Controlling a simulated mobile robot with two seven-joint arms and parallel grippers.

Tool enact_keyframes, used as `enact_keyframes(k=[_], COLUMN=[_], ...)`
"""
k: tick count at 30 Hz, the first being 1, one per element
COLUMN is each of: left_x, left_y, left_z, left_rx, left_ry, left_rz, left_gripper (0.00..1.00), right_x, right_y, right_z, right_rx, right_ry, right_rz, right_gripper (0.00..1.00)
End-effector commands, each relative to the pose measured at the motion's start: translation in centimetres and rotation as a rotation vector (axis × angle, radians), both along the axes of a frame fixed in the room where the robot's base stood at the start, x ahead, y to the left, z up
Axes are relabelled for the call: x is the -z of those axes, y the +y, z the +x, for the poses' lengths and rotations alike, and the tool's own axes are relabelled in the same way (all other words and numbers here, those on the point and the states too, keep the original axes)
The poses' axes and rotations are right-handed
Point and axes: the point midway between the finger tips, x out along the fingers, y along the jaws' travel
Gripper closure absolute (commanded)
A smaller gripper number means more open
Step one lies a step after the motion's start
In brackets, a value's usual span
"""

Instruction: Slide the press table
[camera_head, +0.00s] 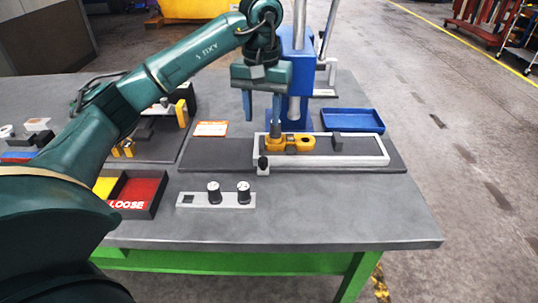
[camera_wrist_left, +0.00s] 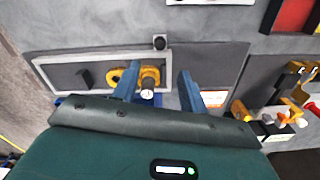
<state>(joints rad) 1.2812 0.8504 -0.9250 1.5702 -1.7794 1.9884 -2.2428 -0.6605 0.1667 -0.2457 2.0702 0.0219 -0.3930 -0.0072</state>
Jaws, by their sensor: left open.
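The press table (camera_head: 374,160) is a pale rectangular frame with a dark inside, lying on a dark base plate (camera_head: 212,158). It also shows in the left wrist view (camera_wrist_left: 42,66). A dark knob (camera_head: 263,162) stands at its front left corner; it also shows in the wrist view (camera_wrist_left: 159,41). A yellow casting (camera_head: 298,146) and a small dark block (camera_head: 337,144) sit in the frame. My left gripper (camera_head: 262,113) is open and empty, pointing down above the frame's left end, apart from the knob. Its fingers show in the wrist view (camera_wrist_left: 160,92). My right gripper is not in view.
The blue press column (camera_head: 297,70) stands close behind my left gripper. A blue tray (camera_head: 352,121) lies at the back right. In front are a plate with two black knobs (camera_head: 229,200) and a red and yellow bin (camera_head: 140,193). The table's front right is clear.

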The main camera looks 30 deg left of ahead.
Motion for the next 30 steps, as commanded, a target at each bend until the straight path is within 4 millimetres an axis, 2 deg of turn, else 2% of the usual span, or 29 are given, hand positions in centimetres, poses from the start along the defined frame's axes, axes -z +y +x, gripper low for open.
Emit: enact_keyframes(k=[12,18,24,30], left_x=[8.0,11.1,12.4,12.5], left_y=[-0.1,-0.1,-0.1,-0.1], left_z=[-0.1,0.0,0.0,0.0], left_rx=[-0.001,-0.003,-0.002,-0.002], left_ry=[0.005,0.003,0.001,0.000], left_rz=[0.000,-0.001,0.000,0.000], left_gripper=[0.57,0.57,0.57,0.57], right_x=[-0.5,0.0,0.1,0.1], right_y=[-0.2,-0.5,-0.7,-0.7], right_z=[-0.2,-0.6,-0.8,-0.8], right_rx=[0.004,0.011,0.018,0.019], right_ry=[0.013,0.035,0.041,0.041], right_rz=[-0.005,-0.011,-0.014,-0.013], right_gripper=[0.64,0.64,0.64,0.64])
